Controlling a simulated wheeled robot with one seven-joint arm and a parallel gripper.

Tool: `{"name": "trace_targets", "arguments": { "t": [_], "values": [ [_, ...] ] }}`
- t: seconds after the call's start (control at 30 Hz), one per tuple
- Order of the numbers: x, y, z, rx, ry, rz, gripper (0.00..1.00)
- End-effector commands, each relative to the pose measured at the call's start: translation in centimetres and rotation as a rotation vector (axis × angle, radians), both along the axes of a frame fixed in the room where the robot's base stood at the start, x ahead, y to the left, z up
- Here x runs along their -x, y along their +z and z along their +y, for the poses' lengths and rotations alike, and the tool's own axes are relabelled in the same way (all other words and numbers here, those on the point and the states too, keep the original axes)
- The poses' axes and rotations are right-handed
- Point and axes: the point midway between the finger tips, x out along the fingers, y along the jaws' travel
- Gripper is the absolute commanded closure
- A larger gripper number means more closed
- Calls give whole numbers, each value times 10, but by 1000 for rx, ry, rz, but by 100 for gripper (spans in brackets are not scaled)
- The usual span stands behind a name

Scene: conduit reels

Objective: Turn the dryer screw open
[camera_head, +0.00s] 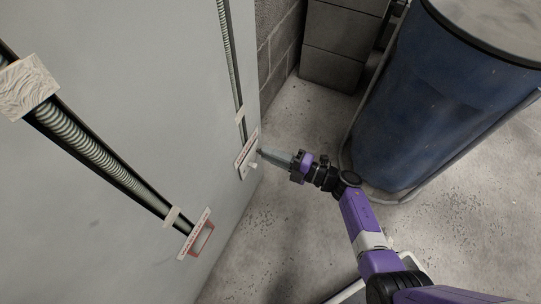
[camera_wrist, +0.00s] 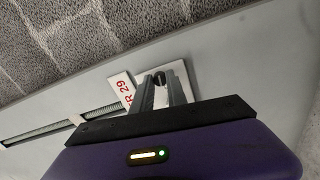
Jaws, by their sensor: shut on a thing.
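The dryer screw (camera_wrist: 160,77) is a small dark knob on a pale plate (camera_wrist: 180,72), seen in the wrist view between my finger tips. My gripper (camera_wrist: 160,88) is shut on it, one finger on each side. In the head view my gripper (camera_head: 262,153) reaches left to the grey panel, its tips by the white label plate (camera_head: 246,155). The screw is too small to make out there. The wrist view shows part of the label (camera_wrist: 122,89) with red text reading "R 29", left of the fingers.
The grey panel (camera_head: 130,120) carries two ribbed conduits; the nearer one (camera_head: 90,145) ends at a red-framed label (camera_head: 196,238). A blue drum (camera_head: 430,95) stands on the right, close to my arm. Grey blocks (camera_head: 342,45) stand behind. Concrete floor (camera_head: 300,120) lies between.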

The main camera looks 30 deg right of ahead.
Motion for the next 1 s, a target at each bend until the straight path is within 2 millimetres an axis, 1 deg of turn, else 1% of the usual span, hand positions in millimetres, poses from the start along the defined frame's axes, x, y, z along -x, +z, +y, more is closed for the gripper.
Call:
{"name": "trace_targets", "arguments": {
  "t": [0.03,0.3,0.87,0.9,0.97,1.0],
  "values": [
    [1,-3,0,20,-2,-13,100],
    [1,-2,-1,98,-3,-69,100],
    [1,-1,-1,117,-3,-84,100],
    [1,-1,-1,117,-3,-84,74],
    [1,-1,-1,117,-3,-84,62],
    [1,-1,-1,117,-3,-84,60]
  ]
}}
